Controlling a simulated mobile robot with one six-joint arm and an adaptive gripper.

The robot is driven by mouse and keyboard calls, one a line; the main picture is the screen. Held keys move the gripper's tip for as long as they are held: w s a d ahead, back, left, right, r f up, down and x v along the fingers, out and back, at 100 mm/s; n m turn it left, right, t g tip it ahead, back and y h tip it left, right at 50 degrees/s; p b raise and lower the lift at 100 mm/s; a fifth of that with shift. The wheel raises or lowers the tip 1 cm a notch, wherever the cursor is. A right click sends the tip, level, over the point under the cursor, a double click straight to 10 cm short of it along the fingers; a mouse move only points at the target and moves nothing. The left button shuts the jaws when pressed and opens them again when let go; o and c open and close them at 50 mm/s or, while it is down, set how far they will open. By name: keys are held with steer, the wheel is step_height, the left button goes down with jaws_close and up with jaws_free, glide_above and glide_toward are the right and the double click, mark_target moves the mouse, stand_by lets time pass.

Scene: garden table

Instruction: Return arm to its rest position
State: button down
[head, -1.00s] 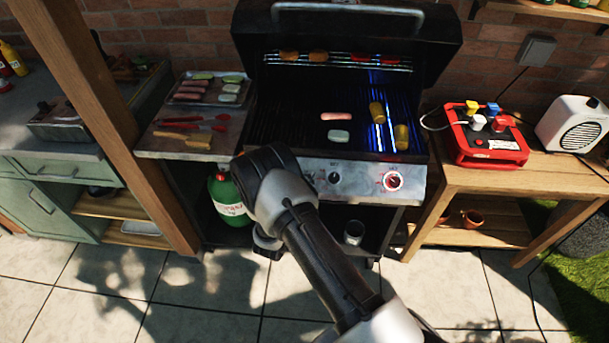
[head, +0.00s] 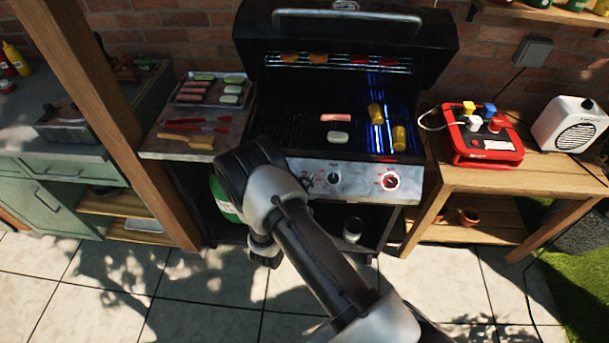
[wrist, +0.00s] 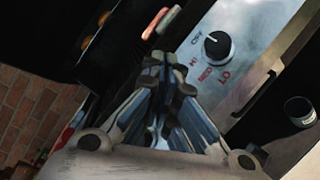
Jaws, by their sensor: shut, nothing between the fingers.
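My gripper (wrist: 165,75) is shut and empty in the wrist view, with its fingertips together in front of the grill's control panel. A black knob (wrist: 215,45) with OFF, HI, MED and LO marks shows just beyond it. In the head view my arm rises from the lower right toward the front of the grill (head: 300,166); the gripper's fingers are hidden there behind my own arm links. The grill's lid (head: 345,40) is open. A pink sausage-like piece (head: 335,117), a pale piece (head: 338,136) and yellow corn pieces (head: 399,138) lie on the grate.
A side shelf (head: 220,145) at the left holds a tray of food and red-handled utensils. A green gas bottle (head: 222,196) is partly hidden by my arm. A red power box (head: 483,145) and white speaker-like box (head: 572,125) stand on the wooden table (head: 470,180). A wooden post (head: 105,110) stands left.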

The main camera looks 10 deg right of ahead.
stand_by(0.5)
steer(key=s+d+r+m+g+h, duration=0.1)
steer(key=d+r+m+g+h, duration=0.2)
steer(key=r, duration=0.4)
steer(key=s+d+r+m+g+h, duration=0.2)
steer(key=d+r+g, duration=0.1)
steer(key=d+r, duration=0.25)
steer(key=s+d+r+m+g+y, duration=0.1)
steer(key=s+d+r+m+g, duration=0.25)
steer(key=s+r, duration=0.25)
steer(key=s+d+r+m+g+y, duration=0.1)
steer(key=s+d+r+m+g, duration=0.1)
steer(key=s+r+m+g, duration=0.3)
steer(key=s+a+r+m+y, duration=0.1)
steer(key=s+r+y, duration=0.15)
steer(key=s, duration=0.35)
steer(key=s+a+r+m+y, duration=0.1)
steer(key=s+a+r+y, duration=0.15)
steer(key=s, duration=0.45)
steer(key=s+a+r+t+y, duration=0.1)
steer(key=s+a+t+y, duration=0.1)
steer(key=s+a+y, duration=0.1)
steer(key=s+a+r+m+t+y, duration=0.1)
steer(key=s+a+t+y, duration=0.2)
steer(key=a+y, duration=0.2)
steer(key=shift+s+a+r, duration=0.25)
steer(key=shift+a+r, duration=0.15)
steer(key=shift+a, duration=0.75)
